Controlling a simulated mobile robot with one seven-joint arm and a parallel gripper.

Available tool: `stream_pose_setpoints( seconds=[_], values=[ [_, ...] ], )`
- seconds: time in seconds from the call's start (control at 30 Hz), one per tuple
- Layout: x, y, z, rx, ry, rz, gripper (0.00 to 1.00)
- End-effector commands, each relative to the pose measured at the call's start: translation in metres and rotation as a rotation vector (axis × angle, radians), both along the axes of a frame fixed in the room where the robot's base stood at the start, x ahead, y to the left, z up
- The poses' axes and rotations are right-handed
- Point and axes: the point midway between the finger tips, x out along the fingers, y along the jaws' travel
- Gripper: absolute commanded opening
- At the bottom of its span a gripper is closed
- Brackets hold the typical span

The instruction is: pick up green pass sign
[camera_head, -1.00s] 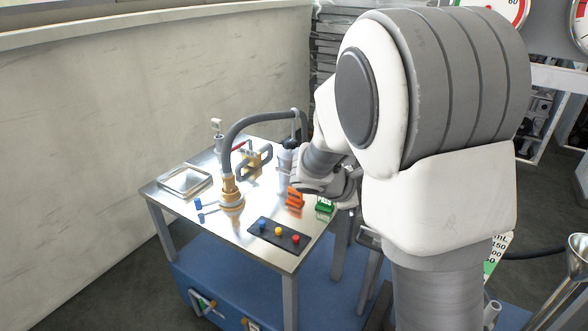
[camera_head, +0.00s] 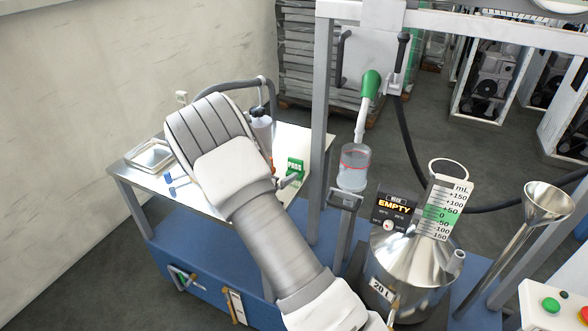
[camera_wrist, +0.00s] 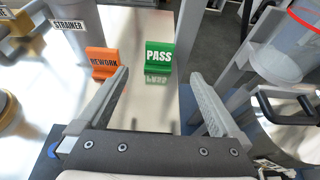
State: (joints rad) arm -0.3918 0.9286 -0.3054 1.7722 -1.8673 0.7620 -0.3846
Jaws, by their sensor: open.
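The green pass sign (camera_wrist: 159,57) stands upright on the shiny metal table, with its white PASS lettering facing the wrist camera. It also shows in the head view (camera_head: 295,169), just right of my arm. My gripper (camera_wrist: 158,80) is open and empty. In the wrist view the sign appears between the two fingers, a little beyond their tips. In the head view my arm hides most of the gripper.
An orange rework sign (camera_wrist: 103,63) stands left of the pass sign, beyond the left finger. A grey frame post (camera_head: 319,130) rises right of the table (camera_head: 128,177). A clear cup (camera_head: 353,168) and a steel can (camera_head: 412,275) stand farther right.

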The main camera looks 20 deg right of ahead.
Motion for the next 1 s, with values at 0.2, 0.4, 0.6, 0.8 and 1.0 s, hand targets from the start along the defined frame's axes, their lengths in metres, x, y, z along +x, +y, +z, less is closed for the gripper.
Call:
stream_pose_setpoints(
  seconds=[0.2, 0.4, 0.6, 0.8, 1.0],
  values=[
    [0.031, -0.032, -0.019, 0.001, 0.001, -0.002, 1.00],
    [0.047, -0.047, -0.027, 0.002, -0.001, -0.002, 1.00],
    [0.055, -0.055, -0.030, 0.002, -0.001, -0.001, 1.00],
    [0.073, -0.073, -0.038, 0.002, -0.001, -0.003, 1.00],
    [0.084, -0.083, -0.044, 0.003, -0.001, -0.001, 1.00]
  ],
)
